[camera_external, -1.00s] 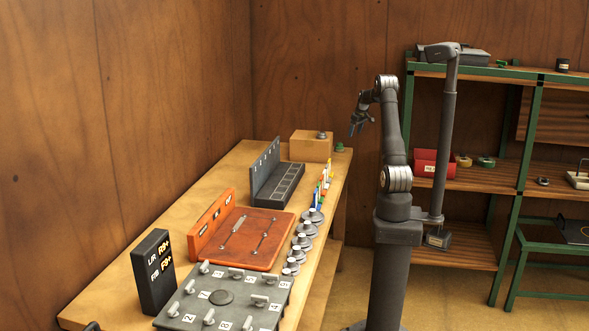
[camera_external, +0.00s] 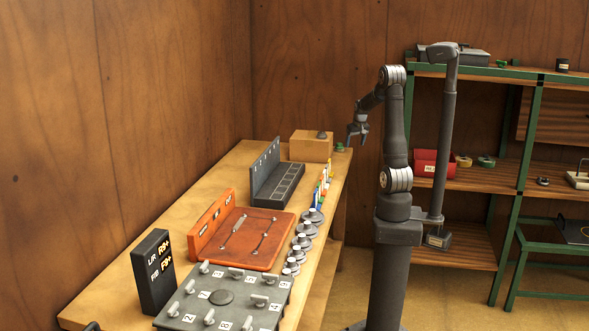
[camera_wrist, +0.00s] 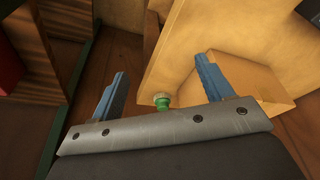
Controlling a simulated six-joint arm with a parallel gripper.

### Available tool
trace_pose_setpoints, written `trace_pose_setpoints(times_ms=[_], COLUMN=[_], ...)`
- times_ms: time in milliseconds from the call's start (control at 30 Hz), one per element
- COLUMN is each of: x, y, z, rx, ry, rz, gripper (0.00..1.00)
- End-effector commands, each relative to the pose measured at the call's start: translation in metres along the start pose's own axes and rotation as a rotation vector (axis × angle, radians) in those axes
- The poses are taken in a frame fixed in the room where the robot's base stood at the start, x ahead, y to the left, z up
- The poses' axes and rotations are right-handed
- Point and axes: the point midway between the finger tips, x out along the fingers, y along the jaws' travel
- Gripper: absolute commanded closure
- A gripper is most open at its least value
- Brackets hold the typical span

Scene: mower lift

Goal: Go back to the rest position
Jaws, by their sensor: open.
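My gripper (camera_external: 355,137) hangs beside the far right end of the wooden bench (camera_external: 215,176), pointing down, and its jaws are apart. In the wrist view my gripper (camera_wrist: 160,88) shows two blue-grey fingers spread wide with nothing held between them. The bench edge and a green-topped small item (camera_wrist: 161,101) show behind the fingers. The same green item (camera_external: 340,147) stands at the far bench corner in the outside view.
A wooden box (camera_external: 311,147) stands at the bench's far end. A dark slotted rack (camera_external: 277,183), a red-brown tool board (camera_external: 240,240), a grey numbered panel (camera_external: 222,298), a black display block (camera_external: 153,270) and several round weights fill the bench. A green-framed shelf (camera_external: 470,185) stands at right.

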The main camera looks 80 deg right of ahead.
Motion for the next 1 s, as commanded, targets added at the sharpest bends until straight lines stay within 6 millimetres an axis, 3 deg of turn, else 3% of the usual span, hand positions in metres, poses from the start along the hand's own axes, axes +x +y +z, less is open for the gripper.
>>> trace_pose_setpoints(times_ms=[33,233,600,833,1000], x=[-0.001,0.014,0.017,0.013,0.0], y=[-0.003,-0.02,-0.025,-0.018,0.002], z=[0.007,0.0,-0.002,0.0,-0.001], rx=[0.015,0.016,0.015,0.018,0.005], ry=[0.001,0.0,0.001,0.001,0.003], rz=[0.005,0.004,0.004,0.005,0.002], gripper=[0.27,0.27,0.27,0.27,0.27])
